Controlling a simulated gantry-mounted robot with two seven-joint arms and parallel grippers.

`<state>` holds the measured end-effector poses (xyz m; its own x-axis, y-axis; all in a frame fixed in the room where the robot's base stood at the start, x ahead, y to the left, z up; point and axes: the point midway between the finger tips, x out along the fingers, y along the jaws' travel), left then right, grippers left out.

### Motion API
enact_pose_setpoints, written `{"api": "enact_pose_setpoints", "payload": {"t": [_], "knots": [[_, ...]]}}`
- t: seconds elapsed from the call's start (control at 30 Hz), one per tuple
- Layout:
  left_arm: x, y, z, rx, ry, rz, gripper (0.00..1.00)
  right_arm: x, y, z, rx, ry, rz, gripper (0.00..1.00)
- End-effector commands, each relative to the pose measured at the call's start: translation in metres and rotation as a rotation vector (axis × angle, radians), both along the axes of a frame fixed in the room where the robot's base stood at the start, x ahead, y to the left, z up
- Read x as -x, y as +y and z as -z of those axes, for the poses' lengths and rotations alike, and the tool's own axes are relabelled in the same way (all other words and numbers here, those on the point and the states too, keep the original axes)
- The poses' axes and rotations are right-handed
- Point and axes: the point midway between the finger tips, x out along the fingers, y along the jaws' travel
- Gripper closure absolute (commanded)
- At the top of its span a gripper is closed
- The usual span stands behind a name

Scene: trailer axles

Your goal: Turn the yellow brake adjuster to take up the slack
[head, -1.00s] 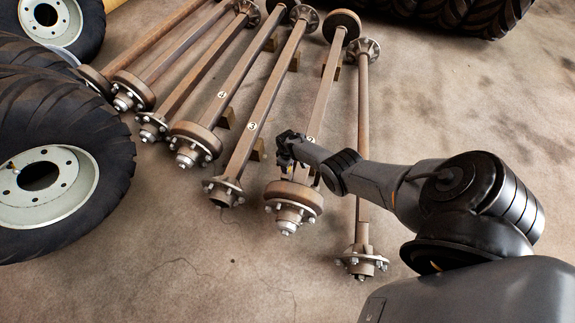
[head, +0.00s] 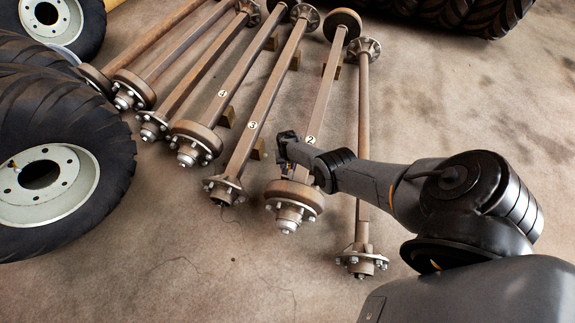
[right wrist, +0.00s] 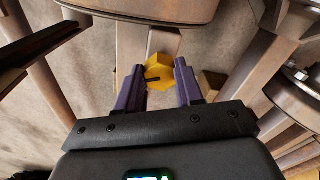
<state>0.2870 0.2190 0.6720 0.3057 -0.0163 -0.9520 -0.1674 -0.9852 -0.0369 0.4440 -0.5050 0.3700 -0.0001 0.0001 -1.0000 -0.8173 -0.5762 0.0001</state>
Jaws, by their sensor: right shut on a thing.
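The yellow brake adjuster (right wrist: 161,75) shows in the right wrist view as a small faceted piece with a dark slot or mark, beside the axle beam below the drum. My right gripper (right wrist: 160,85) has its two purple fingers on either side of it and is shut on it. In the head view, my right gripper (head: 284,153) is beside the axle marked 2 (head: 326,95), just behind its near brake drum (head: 294,194). The adjuster is hidden there. My left gripper is not in view.
Several axles lie side by side to the left, including one marked 3 (head: 265,95). A thinner axle (head: 363,110) lies to the right, partly behind my arm. Large tyres (head: 95,135) stand at the left. The floor at right is open.

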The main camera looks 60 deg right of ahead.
Motion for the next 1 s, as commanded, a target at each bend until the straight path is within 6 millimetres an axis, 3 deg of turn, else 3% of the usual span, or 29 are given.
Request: {"api": "enact_pose_setpoints", "payload": {"t": [1.0], "knots": [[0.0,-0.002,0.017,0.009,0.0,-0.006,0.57,-0.002,0.001,0.003,0.0,-0.001,0.956,0.94]]}}
